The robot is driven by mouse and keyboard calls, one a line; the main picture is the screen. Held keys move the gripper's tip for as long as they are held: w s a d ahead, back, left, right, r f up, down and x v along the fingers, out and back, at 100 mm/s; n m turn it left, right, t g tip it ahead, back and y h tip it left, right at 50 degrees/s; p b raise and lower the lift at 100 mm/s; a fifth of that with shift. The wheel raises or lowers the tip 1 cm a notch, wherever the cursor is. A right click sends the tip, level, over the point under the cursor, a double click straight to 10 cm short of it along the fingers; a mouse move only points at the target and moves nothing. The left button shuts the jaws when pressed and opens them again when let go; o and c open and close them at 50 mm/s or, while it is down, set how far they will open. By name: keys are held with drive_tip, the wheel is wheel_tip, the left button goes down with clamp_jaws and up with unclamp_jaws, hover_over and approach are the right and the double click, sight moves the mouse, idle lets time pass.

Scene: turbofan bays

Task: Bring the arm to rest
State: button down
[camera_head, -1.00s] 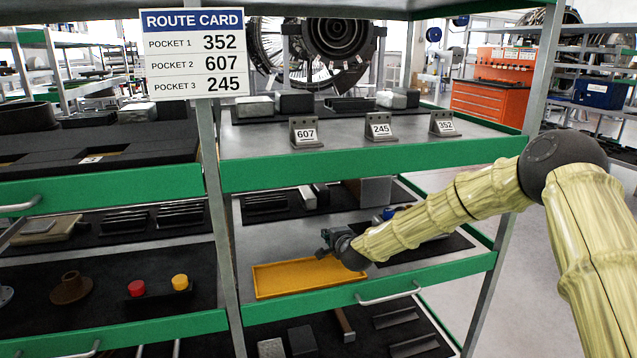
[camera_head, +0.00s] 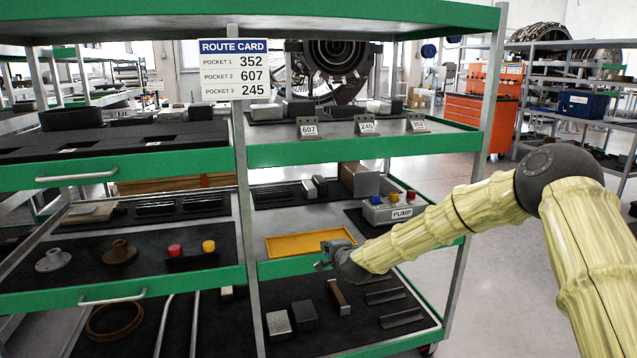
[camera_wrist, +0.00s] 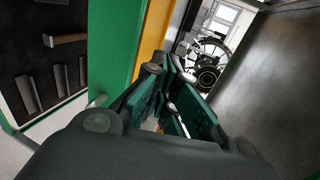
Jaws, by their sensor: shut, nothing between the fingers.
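My arm reaches in from the right in the head view, its sleeved links bent at a dark elbow joint. My gripper (camera_head: 328,256) is at the front of the shelf rack, just in front of the middle shelf and near the yellow tray (camera_head: 300,246). In the wrist view my gripper (camera_wrist: 176,122) shows its green-padded fingers, shut with nothing held. A strip of yellow and the green shelf edge (camera_wrist: 117,45) lie just left of the fingers there. Whether the gripper touches the shelf edge cannot be told.
A PUMP box (camera_head: 392,208) with coloured buttons stands right of the tray, partly behind my arm. Brackets labelled 607 (camera_head: 308,128), 245 (camera_head: 367,125) and 352 (camera_head: 416,122) stand on the upper shelf. The route card (camera_head: 234,70) hangs on the post. Open floor (camera_head: 500,290) lies to the right.

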drive_tip(key=s+f+n+g, duration=0.25)
drive_tip(key=s+f, duration=0.55)
drive_tip(key=f, duration=0.4)
drive_tip(key=s+d+f+n+g+h, duration=0.1)
drive_tip(key=s+d+f+n+g, duration=0.15)
drive_tip(key=s+f, duration=0.7)
drive_tip(key=s+d+f+n+g, duration=0.25)
drive_tip(key=s+f, duration=0.35)
drive_tip(key=s, duration=0.7)
drive_tip(key=s+d+f+n+g+h, duration=0.1)
drive_tip(key=s+d+f+n+g, duration=0.15)
drive_tip(key=s+f, duration=0.75)
drive_tip(key=s+d+n+g+h, duration=0.1)
drive_tip(key=s+d, duration=0.3)
drive_tip(key=s, duration=0.5)
drive_tip(key=s+d+r+n+g, duration=0.15)
drive_tip(key=s+d, duration=0.25)
drive_tip(key=s, duration=0.6)
drive_tip(key=s+d+n+g+h, duration=0.15)
drive_tip(key=s+d, duration=0.25)
drive_tip(key=s, duration=0.5)
wheel_tip(320, 180, up, 16)
drive_tip(key=p, duration=1.6)
drive_tip(key=shift+s+a, duration=0.15)
drive_tip(key=shift+a, duration=0.05)
drive_tip(key=shift+f+y, duration=0.1)
drive_tip(key=shift+y, duration=0.15)
